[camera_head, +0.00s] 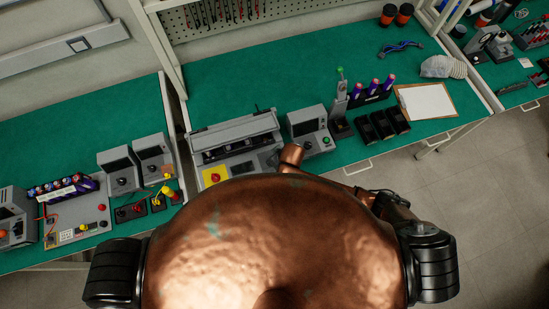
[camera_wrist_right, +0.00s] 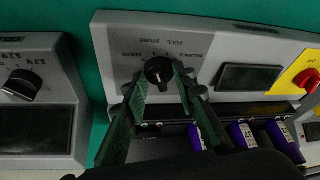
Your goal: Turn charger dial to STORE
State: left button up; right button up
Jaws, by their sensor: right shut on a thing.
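The charger (camera_head: 237,140) is a wide grey unit with a yellow plate, on the green bench in the head view. In the right wrist view its grey panel (camera_wrist_right: 220,45) carries a round black dial (camera_wrist_right: 158,72) with small lettering around it, seen upside down; FULL and STORE seem to be among the words. My right gripper (camera_wrist_right: 160,82) has its green-padded fingers on either side of the dial, shut on it. I cannot make out where the dial's pointer stands. In the head view my right gripper and the dial are hidden behind my copper-coloured arm. My left gripper is not in view.
A red knob on a yellow plate (camera_wrist_right: 307,75) and purple packs (camera_wrist_right: 243,137) sit close to the dial. Another grey unit with a black knob (camera_wrist_right: 22,86) stands beside the charger. A clipboard (camera_head: 426,101) and black trays (camera_head: 383,124) lie to the right.

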dwell(0.4)
jog(key=o, duration=1.2)
jog(key=shift+c, duration=0.2)
jog(key=v, duration=1.2)
jog(key=shift+s, duration=0.1)
